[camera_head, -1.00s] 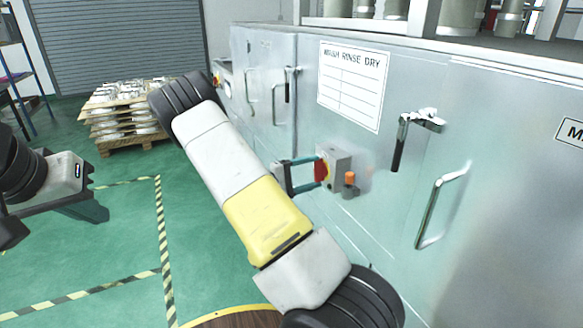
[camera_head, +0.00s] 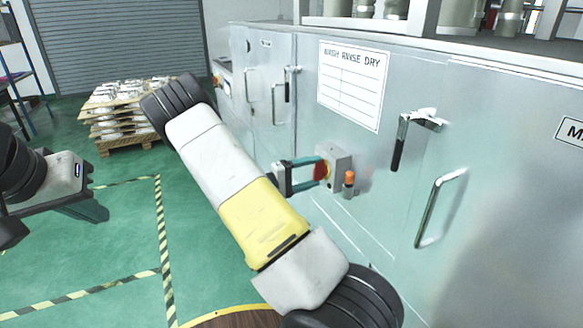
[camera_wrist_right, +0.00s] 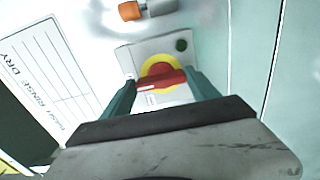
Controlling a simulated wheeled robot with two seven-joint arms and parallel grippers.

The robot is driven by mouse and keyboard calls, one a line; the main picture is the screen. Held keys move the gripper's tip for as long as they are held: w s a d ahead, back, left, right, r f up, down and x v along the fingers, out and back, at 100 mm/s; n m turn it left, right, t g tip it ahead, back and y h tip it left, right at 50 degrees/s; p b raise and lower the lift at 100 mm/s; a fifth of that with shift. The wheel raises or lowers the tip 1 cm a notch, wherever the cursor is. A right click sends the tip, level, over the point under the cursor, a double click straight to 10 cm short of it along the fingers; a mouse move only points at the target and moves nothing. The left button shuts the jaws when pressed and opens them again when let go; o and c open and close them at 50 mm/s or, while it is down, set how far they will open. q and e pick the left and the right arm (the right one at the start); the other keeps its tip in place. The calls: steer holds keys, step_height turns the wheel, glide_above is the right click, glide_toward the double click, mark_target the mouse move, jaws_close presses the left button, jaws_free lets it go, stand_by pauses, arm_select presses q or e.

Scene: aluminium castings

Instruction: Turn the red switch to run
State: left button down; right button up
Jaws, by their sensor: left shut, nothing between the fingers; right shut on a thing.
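The red switch (camera_head: 321,171) sits on a grey box on the front of the metal machine. In the right wrist view its red handle (camera_wrist_right: 161,80) lies across a yellow round plate (camera_wrist_right: 160,69), slightly tilted. My right gripper (camera_head: 310,173) is shut on the red handle, with one finger at each end of it (camera_wrist_right: 162,88). My left gripper (camera_head: 98,212) is shut and empty over the green floor at the far left. Any run marking on the switch is too small to read.
An orange knob (camera_head: 349,177) sticks out right beside the switch box (camera_head: 338,160). Door handles (camera_head: 437,210) project from the machine front. A pallet of castings (camera_head: 125,115) stands at the back left. The green floor between is clear.

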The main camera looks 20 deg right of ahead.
steer(key=o, duration=1.4)
steer(key=shift+c, duration=0.2)
steer(key=a, duration=0.8)
steer(key=shift+s, duration=0.3)
steer(key=shift+d, duration=0.1)
steer(key=s+a+r+m+g+y, duration=0.1)
steer(key=s+r+g+y, duration=0.1)
steer(key=s+y, duration=0.4)
steer(key=s+a+r+m+g+y, duration=0.1)
steer(key=s+r+g+y, duration=0.1)
steer(key=s+y, duration=0.4)
steer(key=s+a+r+n+t+y, duration=0.1)
steer(key=s+a+r+t+y, duration=0.7)
steer(key=s+a+r, duration=0.3)
step_height(320, 180, up, 4)
steer(key=shift+s+f+n+t, duration=0.3)
steer(key=shift+s+n, duration=0.1)
steer(key=shift+s, duration=0.35)
